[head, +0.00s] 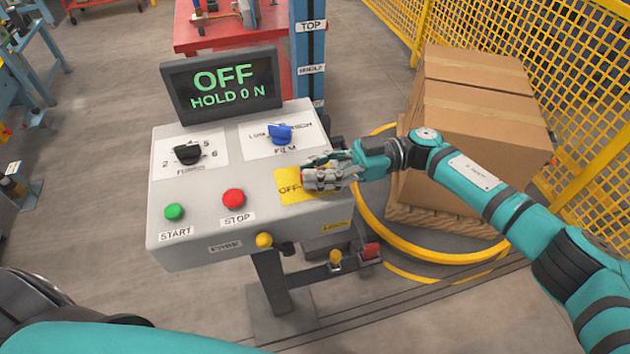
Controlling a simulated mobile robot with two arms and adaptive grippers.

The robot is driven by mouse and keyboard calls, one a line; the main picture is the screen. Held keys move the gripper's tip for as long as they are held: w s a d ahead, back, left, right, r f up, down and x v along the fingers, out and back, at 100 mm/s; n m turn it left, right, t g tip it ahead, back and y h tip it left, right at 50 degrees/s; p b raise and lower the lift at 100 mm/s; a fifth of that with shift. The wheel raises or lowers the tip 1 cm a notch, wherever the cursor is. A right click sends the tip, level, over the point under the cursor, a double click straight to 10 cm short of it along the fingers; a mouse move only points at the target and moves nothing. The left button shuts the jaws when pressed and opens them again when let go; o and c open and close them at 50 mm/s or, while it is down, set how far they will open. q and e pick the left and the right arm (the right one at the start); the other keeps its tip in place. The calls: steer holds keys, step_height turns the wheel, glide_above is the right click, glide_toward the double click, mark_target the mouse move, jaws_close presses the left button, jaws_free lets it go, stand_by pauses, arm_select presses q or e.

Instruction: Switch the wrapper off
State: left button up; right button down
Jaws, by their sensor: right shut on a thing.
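The wrapper's grey control panel (210,238) stands in the middle of the head view. Its screen (224,86) reads "OFF" and "HOLD 0 N" in green. My right gripper (312,180) is over the yellow plate (288,190) marked "OFF" at the panel's right side. It is shut on the switch there, which the fingers hide. The panel also has a green START button (174,212), a red STOP button (233,198), a black knob (187,153) and a blue FILM knob (280,134). My left gripper is not in view.
Stacked cardboard boxes (478,130) stand on a pallet inside a yellow ring (440,254) at the right. A yellow mesh fence (570,60) runs behind them. A blue post (309,50) and a red table (230,35) stand behind the panel.

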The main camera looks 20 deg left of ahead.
steer(key=shift+g, duration=0.3)
steer(key=c, duration=1.3)
jaws_free()
steer(key=v, duration=1.2)
steer(key=shift+r, duration=0.15)
